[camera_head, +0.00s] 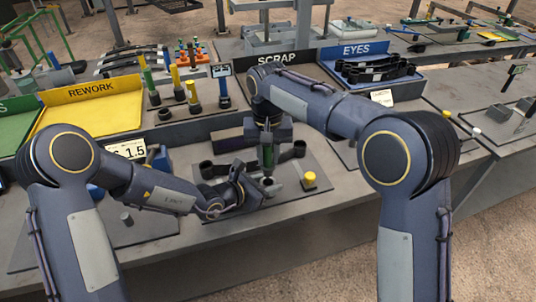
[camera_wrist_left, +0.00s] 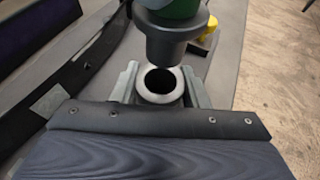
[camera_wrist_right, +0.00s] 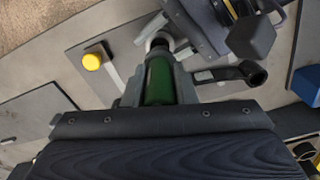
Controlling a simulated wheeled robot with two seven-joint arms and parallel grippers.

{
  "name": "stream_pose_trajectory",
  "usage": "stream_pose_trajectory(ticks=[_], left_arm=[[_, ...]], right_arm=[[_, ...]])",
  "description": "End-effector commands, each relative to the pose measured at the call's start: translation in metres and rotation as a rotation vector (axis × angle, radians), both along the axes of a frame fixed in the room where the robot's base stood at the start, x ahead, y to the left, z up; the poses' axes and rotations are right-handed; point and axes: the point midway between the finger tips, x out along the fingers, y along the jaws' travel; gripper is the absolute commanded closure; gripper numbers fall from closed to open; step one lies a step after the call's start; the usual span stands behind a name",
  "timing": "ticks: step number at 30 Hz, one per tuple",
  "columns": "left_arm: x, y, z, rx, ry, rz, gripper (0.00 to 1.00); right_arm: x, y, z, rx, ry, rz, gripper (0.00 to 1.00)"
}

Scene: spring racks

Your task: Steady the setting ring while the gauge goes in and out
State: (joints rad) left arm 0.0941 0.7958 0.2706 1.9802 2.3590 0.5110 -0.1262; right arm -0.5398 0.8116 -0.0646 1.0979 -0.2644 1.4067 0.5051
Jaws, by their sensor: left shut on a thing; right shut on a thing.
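The setting ring (camera_wrist_left: 143,91) is a short grey ring with an open bore in the left wrist view. My left gripper (camera_head: 262,187) is shut on it from both sides, low over the grey plate. The gauge has a green handle (camera_wrist_right: 159,80) and a dark grey lower end (camera_wrist_left: 172,42). My right gripper (camera_head: 268,143) is shut on the green handle and holds the gauge upright from above. In the left wrist view the gauge's end hangs above the ring, and the bore shows empty. In the head view my left gripper hides most of the ring.
A yellow-topped piece (camera_head: 309,180) stands right of the ring. Yellow REWORK (camera_head: 88,112) and blue EYES (camera_head: 352,57) trays stand farther back. Several coloured-handled gauges (camera_head: 192,95) stand in the dark tray.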

Motion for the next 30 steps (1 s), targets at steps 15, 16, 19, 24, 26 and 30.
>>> stream_pose_trajectory(ticks=[15, 16, 19, 24, 26, 30], left_arm=[[0.0, 0.0, 0.0, 0.0, 0.0, 0.0, 0.34], [0.0, 0.0, 0.0, 0.0, 0.0, 0.0, 0.34], [0.0, 0.0, 0.0, 0.0, 0.0, 0.0, 0.34], [-0.004, 0.006, 0.003, 0.0, 0.0, 0.002, 0.34], [-0.008, 0.011, 0.006, 0.001, -0.002, 0.002, 0.34], [-0.024, 0.031, 0.017, 0.002, -0.002, 0.004, 0.34]], right_arm=[[0.0, 0.0, 0.0, 0.0, -0.001, 0.0, 1.0], [0.0, 0.0, 0.0, 0.0, -0.001, 0.0, 1.0], [0.0, 0.0, 0.0, 0.0, -0.001, 0.0, 1.0], [0.0, 0.0, 0.0, 0.0, -0.001, 0.0, 1.0], [0.0, 0.0, 0.0, 0.0, -0.001, 0.0, 1.0], [0.0, 0.0, 0.001, 0.0, -0.001, 0.0, 1.0]])
